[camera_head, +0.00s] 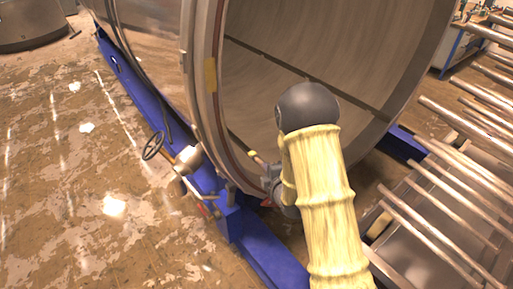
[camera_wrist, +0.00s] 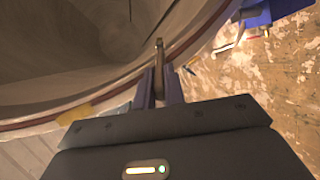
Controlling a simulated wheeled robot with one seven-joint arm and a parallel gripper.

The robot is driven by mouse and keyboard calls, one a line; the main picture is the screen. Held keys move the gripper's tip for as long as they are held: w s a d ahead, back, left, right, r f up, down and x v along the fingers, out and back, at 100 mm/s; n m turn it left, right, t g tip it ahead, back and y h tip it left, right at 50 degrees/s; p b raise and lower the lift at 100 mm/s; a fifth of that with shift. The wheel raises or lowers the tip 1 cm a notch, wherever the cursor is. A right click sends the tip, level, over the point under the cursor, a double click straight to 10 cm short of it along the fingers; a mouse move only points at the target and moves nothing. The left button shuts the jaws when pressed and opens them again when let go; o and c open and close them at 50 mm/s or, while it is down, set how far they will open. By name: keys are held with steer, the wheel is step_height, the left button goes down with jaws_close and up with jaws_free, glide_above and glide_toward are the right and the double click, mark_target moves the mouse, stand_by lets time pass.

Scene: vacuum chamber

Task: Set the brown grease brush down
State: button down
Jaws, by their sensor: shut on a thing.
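In the wrist view my gripper (camera_wrist: 160,74) is shut on the thin brown grease brush (camera_wrist: 159,52). The brush sticks out beyond the fingertips, in front of the chamber's round rim. In the head view my gripper (camera_head: 268,182) is small and partly hidden behind my yellow-sleeved arm, near the lower rim of the chamber opening. A small yellowish piece (camera_head: 253,156) beside it looks like part of the brush. I cannot tell whether the brush touches any surface.
The big round chamber (camera_head: 300,45) stands open on a blue frame (camera_head: 262,252). A handwheel (camera_head: 153,146) and metal fittings sit left of the rim. A rack of metal rods (camera_head: 450,165) lies to the right. The worn floor (camera_head: 90,230) at left is mostly clear.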

steer(key=s+d+f+m+h, duration=0.1)
steer(key=s+d+f, duration=0.2)
steer(key=f, duration=0.3)
steer(key=s+d+f+m+h, duration=0.2)
steer(key=s+d+f, duration=0.1)
steer(key=d+f, duration=0.2)
steer(key=shift+s+f+h, duration=0.25)
steer(key=shift+f+h, duration=0.05)
steer(key=shift+f, duration=0.45)
steer(key=shift+d, duration=0.15)
